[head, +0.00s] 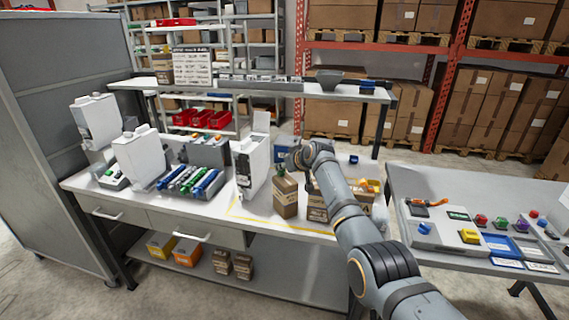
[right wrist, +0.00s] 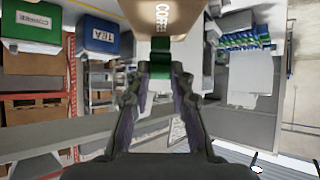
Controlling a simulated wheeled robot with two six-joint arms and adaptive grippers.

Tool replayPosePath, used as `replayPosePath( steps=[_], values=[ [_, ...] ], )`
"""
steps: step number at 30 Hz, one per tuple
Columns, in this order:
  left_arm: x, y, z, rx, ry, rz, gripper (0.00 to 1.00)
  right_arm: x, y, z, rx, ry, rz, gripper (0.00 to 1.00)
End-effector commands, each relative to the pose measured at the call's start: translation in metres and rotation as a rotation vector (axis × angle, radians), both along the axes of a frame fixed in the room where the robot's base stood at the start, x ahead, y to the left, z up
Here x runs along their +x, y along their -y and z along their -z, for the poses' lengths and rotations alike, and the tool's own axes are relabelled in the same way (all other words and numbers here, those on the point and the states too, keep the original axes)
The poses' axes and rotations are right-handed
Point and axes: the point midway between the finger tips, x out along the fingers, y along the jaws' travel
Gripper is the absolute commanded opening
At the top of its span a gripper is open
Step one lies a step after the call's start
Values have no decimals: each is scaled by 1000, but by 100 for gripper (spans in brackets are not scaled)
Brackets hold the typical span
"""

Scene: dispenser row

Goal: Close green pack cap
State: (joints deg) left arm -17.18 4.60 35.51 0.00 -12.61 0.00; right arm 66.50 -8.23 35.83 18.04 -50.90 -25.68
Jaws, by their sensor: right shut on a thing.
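The brown coffee pack (head: 286,197) stands upright on the white bench, in the taped area right of a white dispenser. Its green cap (head: 280,171) shows at its top. In the right wrist view the pack (right wrist: 165,14) is at the top edge, with the green cap (right wrist: 160,57) just below it. My right gripper (right wrist: 160,72) is shut on the green cap. In the head view, my right arm reaches over the bench from the lower right and partly hides the gripper. Whether the cap is fully seated cannot be told. My left gripper is in neither view.
Another brown pack (head: 317,207) stands close on the right, partly behind my arm. A tall white dispenser (head: 252,168) stands close on the left. Green and blue tubes (head: 190,180) lie farther left. A side table (head: 440,190) at the right holds coloured caps.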

Motion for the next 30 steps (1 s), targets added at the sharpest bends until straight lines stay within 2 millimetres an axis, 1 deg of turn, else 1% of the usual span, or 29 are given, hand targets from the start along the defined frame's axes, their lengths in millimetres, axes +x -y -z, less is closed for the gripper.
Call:
replayPosePath(
  steps=[14, 15, 19, 20, 30],
  values=[
    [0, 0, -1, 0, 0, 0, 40, 0, 0, 2, -7, -17, 0, 0],
    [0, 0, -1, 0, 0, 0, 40, 0, 0, 2, -7, -17, 0, 25],
    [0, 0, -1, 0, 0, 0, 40, 0, 0, 1, -7, -16, 1, 43],
    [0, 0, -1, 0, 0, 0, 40, 0, 0, 1, -7, -16, 1, 45],
    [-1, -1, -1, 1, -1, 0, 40, 0, 1, 0, -6, -14, 1, 45]
  ],
)
